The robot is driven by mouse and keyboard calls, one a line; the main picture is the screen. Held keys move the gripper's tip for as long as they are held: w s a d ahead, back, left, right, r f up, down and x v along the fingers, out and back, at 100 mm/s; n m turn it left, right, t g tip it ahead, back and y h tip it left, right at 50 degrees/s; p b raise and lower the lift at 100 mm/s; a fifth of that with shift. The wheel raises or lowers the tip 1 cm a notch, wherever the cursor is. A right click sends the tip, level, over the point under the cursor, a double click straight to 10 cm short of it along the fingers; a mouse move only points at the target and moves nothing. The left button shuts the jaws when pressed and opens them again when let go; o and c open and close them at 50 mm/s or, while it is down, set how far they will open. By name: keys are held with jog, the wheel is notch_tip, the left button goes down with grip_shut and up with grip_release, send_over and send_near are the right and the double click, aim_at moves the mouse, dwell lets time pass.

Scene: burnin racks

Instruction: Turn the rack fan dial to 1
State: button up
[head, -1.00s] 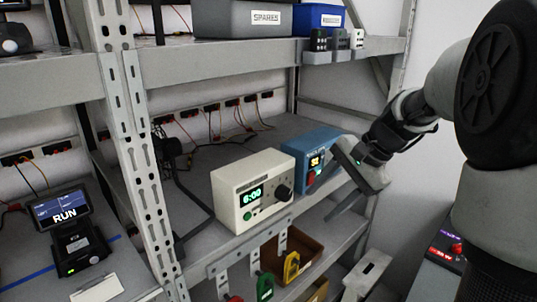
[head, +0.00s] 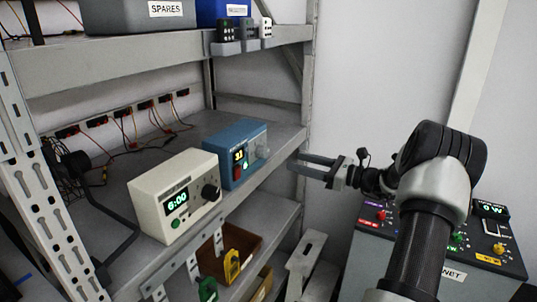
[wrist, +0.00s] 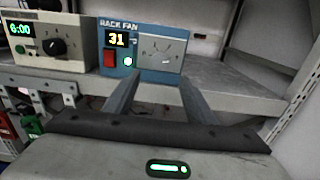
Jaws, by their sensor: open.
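The rack fan unit (head: 225,143) is a blue box on the middle shelf, right of a cream box. In the wrist view the unit (wrist: 116,75) is labelled "RACK FAN". Its display (wrist: 117,39) reads 31, above a red switch (wrist: 110,58) and a lit green lamp (wrist: 127,61). The pale grey dial (wrist: 160,52) is on the right of its face; its pointer setting is too small to read. My gripper (head: 293,162) is open and empty, in front and to the right of the unit, apart from it. Its fingers (wrist: 156,80) point toward the dial in the wrist view.
The cream box (head: 172,195) with a dark knob and "6:00" stands left of the unit. A grey control cabinet (head: 440,235) stands at right. The upper shelf (head: 150,58) overhangs. Free space lies right of the unit.

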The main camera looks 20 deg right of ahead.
aim_at(266, 154)
jog(key=p+x, duration=0.1)
jog(key=x, duration=1)
jog(key=shift+w+a, duration=0.3)
jog(key=shift+c, duration=0.5)
jog(key=c, duration=0.9)
jog(key=shift+c, duration=0.2)
